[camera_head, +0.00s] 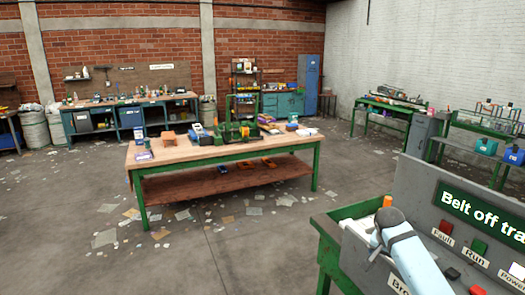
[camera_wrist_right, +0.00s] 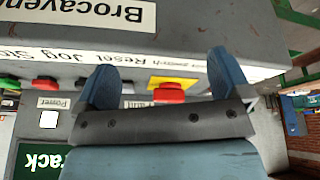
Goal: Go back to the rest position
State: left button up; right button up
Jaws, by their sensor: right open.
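My right gripper (camera_head: 388,218) is at the grey control panel (camera_head: 405,185) at the lower right of the head view, its arm coming up from the bottom edge. In the right wrist view its two blue fingers (camera_wrist_right: 165,78) are spread wide with nothing held between them. A red button (camera_wrist_right: 168,93) on a yellow plate shows beyond the gap between the fingers; I cannot tell whether anything touches it. My left gripper is not in view.
The panel carries a red Fault lamp (camera_head: 445,227), a green Run lamp (camera_head: 478,247) and a green display (camera_head: 485,212) reading "Belt off tra...". A green-legged workbench (camera_head: 170,150) with tools stands mid-room. Scattered papers lie on the open concrete floor (camera_head: 230,245).

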jog(key=s+a+f+n+y, duration=0.1)
jog(key=s+a+f+n, duration=0.3)
jog(key=s, duration=0.6)
jog(key=s+a+f+n+y, duration=0.15)
jog(key=s+a+f, duration=0.35)
jog(key=s, duration=0.5)
jog(key=s+a+r+n, duration=0.1)
jog(key=s+n, duration=0.1)
jog(key=s, duration=0.6)
jog(key=s+a+r+n+t+y, duration=0.1)
jog(key=s+n, duration=0.1)
jog(key=s, duration=0.7)
jog(key=s+a+r+n, duration=0.1)
jog(key=s+r+n, duration=0.1)
jog(key=s, duration=0.6)
jog(key=w+a+f+t+y, duration=0.1)
jog(key=w+a+f+t, duration=0.2)
jog(key=f, duration=0.4)
jog(key=w+a+f+t+y, duration=0.2)
jog(key=a+f+t, duration=0.1)
jog(key=f, duration=0.4)
jog(key=shift+w+f+n+t, duration=0.15)
jog(key=shift+w+n+t, duration=0.25)
jog(key=shift+t, duration=0.5)
jog(key=shift+c, duration=0.3)
